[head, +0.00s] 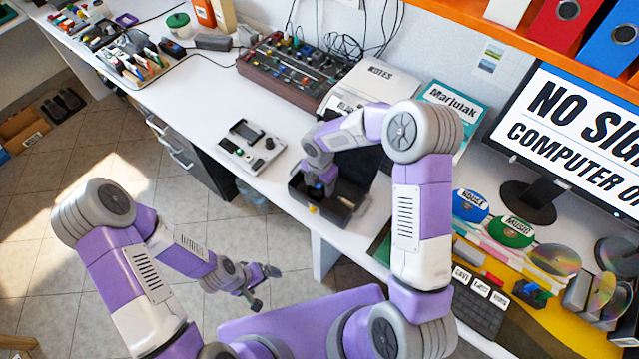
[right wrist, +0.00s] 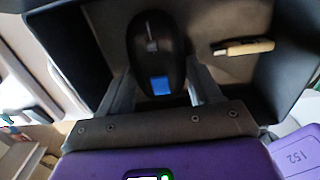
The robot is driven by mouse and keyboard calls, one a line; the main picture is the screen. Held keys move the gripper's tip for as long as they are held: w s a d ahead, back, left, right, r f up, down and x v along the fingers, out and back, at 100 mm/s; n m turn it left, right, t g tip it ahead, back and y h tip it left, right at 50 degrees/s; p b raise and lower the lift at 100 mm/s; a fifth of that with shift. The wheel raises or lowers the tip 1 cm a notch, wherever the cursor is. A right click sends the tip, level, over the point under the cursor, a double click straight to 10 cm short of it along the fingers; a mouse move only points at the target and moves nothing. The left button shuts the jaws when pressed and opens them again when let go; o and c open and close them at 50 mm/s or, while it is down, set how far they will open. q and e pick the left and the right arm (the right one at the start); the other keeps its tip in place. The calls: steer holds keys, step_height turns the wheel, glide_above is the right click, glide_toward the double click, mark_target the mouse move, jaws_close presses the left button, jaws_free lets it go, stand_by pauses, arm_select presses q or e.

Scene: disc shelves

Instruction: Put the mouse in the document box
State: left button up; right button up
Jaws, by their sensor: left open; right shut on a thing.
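The mouse (right wrist: 155,48) is black with a small blue patch, seen in the right wrist view between the fingers of my right gripper (right wrist: 160,85). The right gripper is shut on it and is over or inside a dark open box (right wrist: 240,85), which looks like the document box. How far the mouse is above the box floor I cannot tell. In the head view, my right gripper (head: 321,188) reaches down at the dark box (head: 347,208), and the mouse is not clearly visible there. My left gripper (head: 258,288) is open and empty, over the floor beside the desk.
A tan and dark stick-like thing (right wrist: 245,47) lies in the box. A grey device (head: 252,146) stands left of the box, with a mixer (head: 290,68) behind. A keyboard (head: 478,308), discs (head: 511,231) and a monitor (head: 570,125) are to the right.

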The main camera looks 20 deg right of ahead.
steer(key=o, duration=1.1)
steer(key=shift+f, duration=0.1)
step_height(320, 180, up, 12)
steer(key=p, duration=0.3)
